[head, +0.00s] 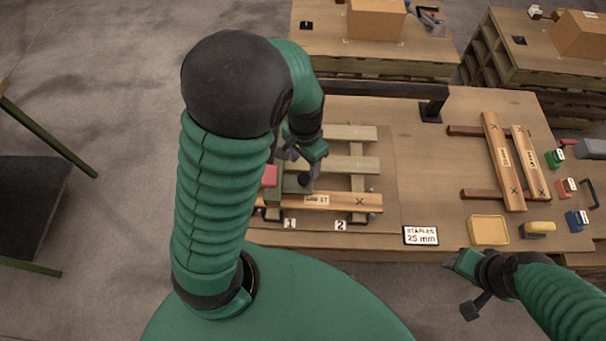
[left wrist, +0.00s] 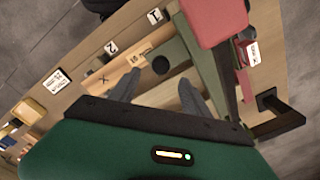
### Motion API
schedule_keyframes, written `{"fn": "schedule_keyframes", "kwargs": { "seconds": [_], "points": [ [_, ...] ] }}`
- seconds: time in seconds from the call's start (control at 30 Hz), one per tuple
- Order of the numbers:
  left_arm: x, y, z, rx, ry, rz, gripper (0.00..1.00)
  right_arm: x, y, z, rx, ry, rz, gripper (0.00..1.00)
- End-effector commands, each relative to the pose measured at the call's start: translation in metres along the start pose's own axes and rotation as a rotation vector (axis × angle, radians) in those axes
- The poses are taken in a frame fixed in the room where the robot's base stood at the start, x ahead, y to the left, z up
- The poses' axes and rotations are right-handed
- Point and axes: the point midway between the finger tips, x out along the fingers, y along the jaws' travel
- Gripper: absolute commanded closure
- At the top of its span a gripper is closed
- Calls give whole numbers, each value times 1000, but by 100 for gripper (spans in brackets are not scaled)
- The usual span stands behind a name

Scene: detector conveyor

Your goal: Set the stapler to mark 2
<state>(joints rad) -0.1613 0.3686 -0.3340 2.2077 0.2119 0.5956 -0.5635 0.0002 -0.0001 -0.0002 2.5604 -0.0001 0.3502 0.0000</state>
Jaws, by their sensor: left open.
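The stapler, a green frame (left wrist: 205,70) with a red block (left wrist: 215,20) and a black knob (left wrist: 160,65), stands over the front board of a slatted pallet. In the head view its red block (head: 269,176) is partly behind my left arm, left of label 1 (head: 289,223). Label 2 (head: 340,225) is to the right along the front edge. My left gripper (head: 296,152) is open above the stapler. In the left wrist view its fingers (left wrist: 157,92) point toward the knob, with nothing seen held. My right gripper (head: 466,287) is off the table's front edge; its jaws are unclear.
The pallet's slats (head: 350,163) lie on the wooden table. A "STAPLES 25 mm" sign (head: 421,236), a yellow tray (head: 488,230) and several coloured tools are to the right. Crossed boards (head: 503,160) lie behind them.

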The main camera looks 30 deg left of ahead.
Motion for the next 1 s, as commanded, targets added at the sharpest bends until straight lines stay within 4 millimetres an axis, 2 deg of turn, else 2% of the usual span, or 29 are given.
{"fn": "schedule_keyframes", "kwargs": {
  "seconds": [0.03,0.1,0.3,0.43,0.67,1.0],
  "points": [
    [15,0,2,-1,-7,1,45,2,0,0,0,0,0,44],
    [33,0,2,-1,-6,1,45,3,0,0,0,0,0,44],
    [67,0,2,-2,-2,1,45,5,0,1,0,0,0,44],
    [74,0,1,0,1,0,45,5,0,1,0,0,0,44],
    [75,0,0,0,2,0,45,5,0,1,0,0,0,44],
    [74,0,0,0,2,0,89,5,0,1,0,0,0,44]
  ]
}}
